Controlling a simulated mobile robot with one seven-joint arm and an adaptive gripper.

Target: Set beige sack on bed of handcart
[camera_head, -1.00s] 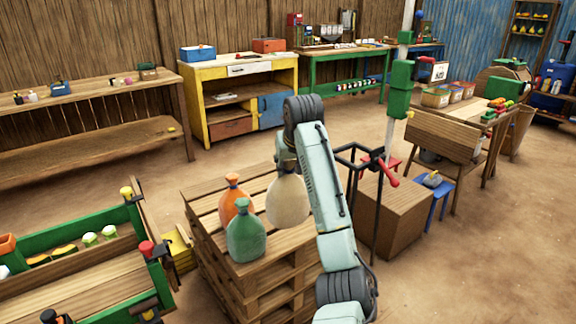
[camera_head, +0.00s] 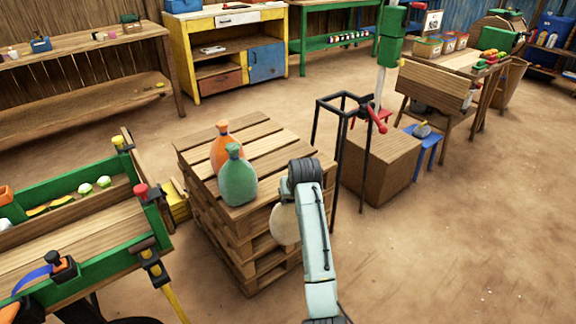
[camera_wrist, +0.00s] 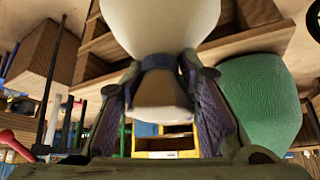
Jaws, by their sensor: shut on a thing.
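The beige sack (camera_head: 286,224) hangs in front of the near right side of the pallet stack, partly hidden by my arm. In the wrist view my gripper (camera_wrist: 162,64) is shut on its tied neck, and the sack's pale body (camera_wrist: 160,22) fills the top middle. The gripper itself is hidden behind my arm in the head view. What looks like the handcart, green-sided with a wooden bed (camera_head: 85,245), stands at the lower left, apart from the sack. Part of its bed looks bare.
A green sack (camera_head: 238,178) and an orange sack (camera_head: 222,146) stand on the pallet stack (camera_head: 270,140); the green one shows close beside my gripper in the wrist view. A black frame (camera_head: 312,125) and wooden box (camera_head: 385,170) stand right. Floor at lower right is clear.

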